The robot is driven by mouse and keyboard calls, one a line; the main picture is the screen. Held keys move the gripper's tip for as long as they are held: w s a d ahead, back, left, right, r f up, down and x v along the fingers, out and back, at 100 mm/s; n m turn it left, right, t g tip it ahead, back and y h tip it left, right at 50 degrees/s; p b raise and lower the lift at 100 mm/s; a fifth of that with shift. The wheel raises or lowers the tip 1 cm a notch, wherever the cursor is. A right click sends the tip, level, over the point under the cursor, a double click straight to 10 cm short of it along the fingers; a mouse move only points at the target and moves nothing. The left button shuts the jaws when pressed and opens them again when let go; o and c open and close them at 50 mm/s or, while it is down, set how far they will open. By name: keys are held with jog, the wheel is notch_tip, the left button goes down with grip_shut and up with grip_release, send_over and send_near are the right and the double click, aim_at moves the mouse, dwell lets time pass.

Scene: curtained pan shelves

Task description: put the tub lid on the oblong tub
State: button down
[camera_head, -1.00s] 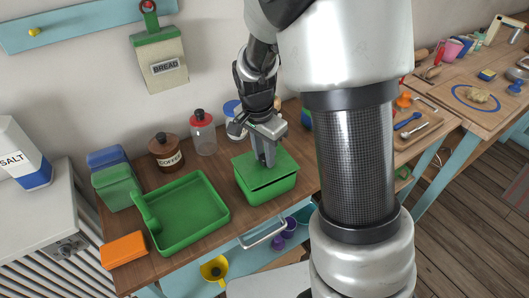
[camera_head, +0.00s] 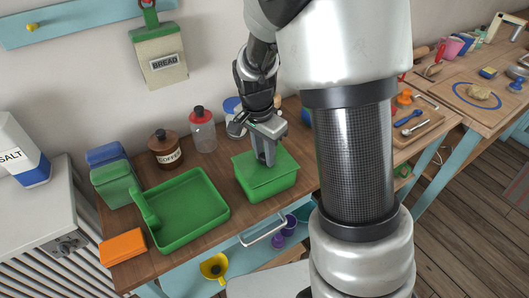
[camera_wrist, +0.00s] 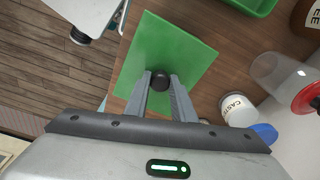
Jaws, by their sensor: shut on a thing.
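The green tub lid (camera_head: 287,166) lies over the oblong green tub (camera_head: 272,191) on the wooden counter. It looks level and down on the rim, with no clear gap at the front; the far side is hidden. My gripper (camera_head: 266,162) is above the lid, shut on its knob, which the fingers hide in the head view. In the wrist view, the dark round knob (camera_wrist: 160,79) is between the fingertips (camera_wrist: 160,92), and the flat green lid (camera_wrist: 165,45) hides the tub beneath it.
A green tray (camera_head: 185,212) with a raised green handle is left of the tub, with an orange block (camera_head: 122,247) beyond. A coffee jar (camera_head: 165,150), a red-lidded jar (camera_head: 203,135) and a white jar (camera_wrist: 238,110) stand behind.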

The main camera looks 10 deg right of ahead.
jog(key=shift+f, duration=0.3)
jog(key=c, duration=1.4)
grip_release()
jog(key=shift+r, duration=0.1)
notch_tip(320, 180, up, 17)
jog(key=s+a, duration=0.1)
jog(key=shift+a+p, duration=0.3)
jog(key=shift+a, duration=0.1)
jog(key=shift+s, duration=0.1)
jog(key=s+d+r+n+t+p, duration=0.1)
jog(key=s+r+n+t, duration=0.1)
jog(key=s+n, duration=0.3)
jog(key=s+d+r+n+t+y+p, duration=0.1)
jog(key=s+r+n, duration=0.3)
jog(key=s, duration=0.8)
jog(key=shift+r+n+t, duration=0.3)
jog(key=shift+n+t, duration=0.6)
jog(key=shift+n, duration=0.3)
